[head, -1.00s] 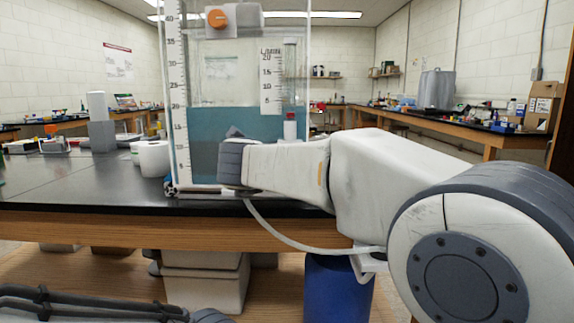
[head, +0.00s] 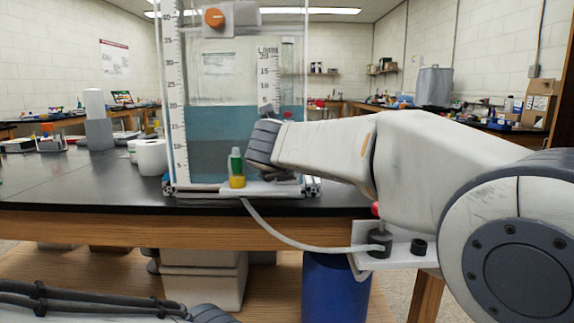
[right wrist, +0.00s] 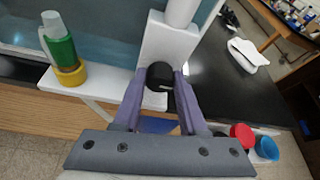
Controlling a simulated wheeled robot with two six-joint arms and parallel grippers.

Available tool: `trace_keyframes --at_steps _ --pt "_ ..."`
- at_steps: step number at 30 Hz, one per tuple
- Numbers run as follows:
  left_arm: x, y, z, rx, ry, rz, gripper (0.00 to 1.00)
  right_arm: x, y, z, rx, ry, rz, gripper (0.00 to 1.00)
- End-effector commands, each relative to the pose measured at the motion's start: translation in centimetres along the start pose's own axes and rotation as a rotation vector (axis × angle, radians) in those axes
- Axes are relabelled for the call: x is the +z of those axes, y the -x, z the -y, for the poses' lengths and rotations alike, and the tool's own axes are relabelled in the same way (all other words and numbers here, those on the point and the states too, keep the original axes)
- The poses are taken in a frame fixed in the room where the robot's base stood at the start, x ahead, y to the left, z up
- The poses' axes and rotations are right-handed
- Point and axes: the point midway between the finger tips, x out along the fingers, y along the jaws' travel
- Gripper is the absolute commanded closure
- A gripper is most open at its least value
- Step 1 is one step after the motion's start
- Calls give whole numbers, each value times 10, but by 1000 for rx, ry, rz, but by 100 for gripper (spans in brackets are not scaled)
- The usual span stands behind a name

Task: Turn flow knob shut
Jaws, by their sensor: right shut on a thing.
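The flow knob (right wrist: 159,74) is a round black knob with a pale mark, on a white block (right wrist: 168,42) below a white tube in the right wrist view. My right gripper (right wrist: 160,80) has its two purple fingers shut on the knob, one on each side. In the head view my right wrist (head: 265,142) is in front of the clear tank, and its fingers and the knob are hidden there. The flow scale (head: 269,75), marked L/min, shows above my wrist; the lower tube is covered. My left gripper is not in view.
A clear tank (head: 215,75) with blue-green water stands on the black bench (head: 80,185). A green bottle (head: 236,160) in a yellow ring (head: 237,182) stands on the white ledge, left of my wrist. An orange knob (head: 214,18) sits high on the tank. A white roll (head: 152,157) is further left.

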Motion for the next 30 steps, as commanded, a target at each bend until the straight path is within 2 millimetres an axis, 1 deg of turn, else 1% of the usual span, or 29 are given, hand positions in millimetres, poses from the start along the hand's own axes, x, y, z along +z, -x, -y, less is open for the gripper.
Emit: trace_keyframes --at_steps 11,12,14,24,26,29,30 --pt "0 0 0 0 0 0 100 -2 -1 0 1 -7 -4 100" --pt "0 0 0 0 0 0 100 -2 -1 0 1 -7 -4 51" --pt "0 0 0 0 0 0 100 -2 -1 0 1 -6 -4 29" --pt "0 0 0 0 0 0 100 0 2 0 2 -5 -1 29" --pt "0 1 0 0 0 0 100 1 6 0 3 -5 0 29" --pt "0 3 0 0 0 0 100 1 20 -1 4 -4 1 29" --pt "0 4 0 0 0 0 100 1 27 0 4 -4 1 29"
